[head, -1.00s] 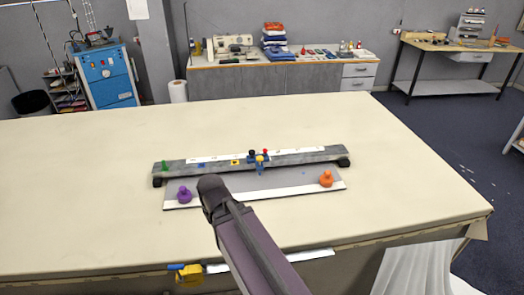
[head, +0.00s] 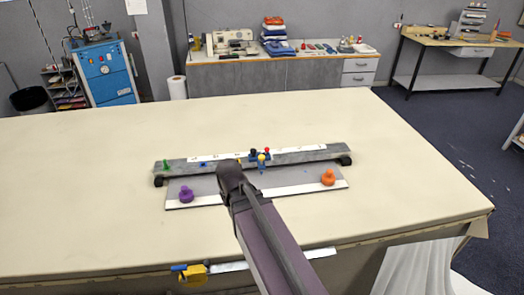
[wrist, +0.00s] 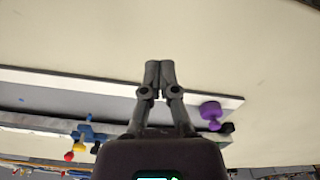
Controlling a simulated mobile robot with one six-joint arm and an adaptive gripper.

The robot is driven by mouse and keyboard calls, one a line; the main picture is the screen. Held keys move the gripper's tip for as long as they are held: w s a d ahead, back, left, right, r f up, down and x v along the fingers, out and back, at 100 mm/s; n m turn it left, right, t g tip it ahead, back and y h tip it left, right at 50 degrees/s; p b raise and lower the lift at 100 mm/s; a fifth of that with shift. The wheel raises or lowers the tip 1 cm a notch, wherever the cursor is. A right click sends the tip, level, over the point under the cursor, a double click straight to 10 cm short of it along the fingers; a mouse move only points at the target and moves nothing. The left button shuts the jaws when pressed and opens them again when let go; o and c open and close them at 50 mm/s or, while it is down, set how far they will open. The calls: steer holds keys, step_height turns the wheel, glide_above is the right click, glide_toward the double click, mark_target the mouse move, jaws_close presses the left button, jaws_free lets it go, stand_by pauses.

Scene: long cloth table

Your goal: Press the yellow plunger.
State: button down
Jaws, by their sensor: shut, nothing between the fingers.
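The yellow plunger (head: 262,157) stands on a small blue mount at the middle of the long grey bar (head: 310,158). In the wrist view the yellow plunger (wrist: 69,157) shows small at the lower left, beside a red knob. My gripper (wrist: 160,68) is shut and empty, with its fingertips together. In the head view my arm's end hides the fingers; it is just left of the yellow plunger and apart from it.
Black (head: 253,152) and red (head: 267,151) knobs stand close behind the plunger. A purple knob (head: 186,196) and an orange knob (head: 328,177) sit on the plate; a green knob (head: 166,163) is at the bar's left end.

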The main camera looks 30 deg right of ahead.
steer(key=w+d+r+m+t+p, duration=0.1)
steer(key=w+d+r+p, duration=0.5)
steer(key=w+d, duration=0.4)
steer(key=w+d+r+m+t+p, duration=0.1)
steer(key=w+d+r+p, duration=0.6)
steer(key=w+d+r, duration=0.2)
steer(key=shift+w+d+m+t+h, duration=0.3)
steer(key=shift+w+d+m+t, duration=0.15)
steer(key=shift+d, duration=0.75)
steer(key=shift+f, duration=0.1)
steer(key=b, duration=1)
glide_above(263, 158)
steer(key=x, duration=0.3)
steer(key=s+x, duration=0.1)
steer(key=x, duration=0.2)
steer(key=s+x, duration=0.1)
steer(key=x, duration=0.2)
steer(key=shift+w+a+f, duration=0.1)
steer(key=shift+f, duration=0.45)
steer(key=shift+a+f+b, duration=0.1)
steer(key=shift+f+b, duration=1.5)
steer(key=shift+f, duration=0.25)
step_height(263, 158, down, 3)
steer(key=b, duration=0.2)
steer(key=shift+r+b, duration=0.15)
steer(key=shift+b, duration=0.25)
steer(key=shift+s+a, duration=0.1)
steer(key=shift+s, duration=0.2)
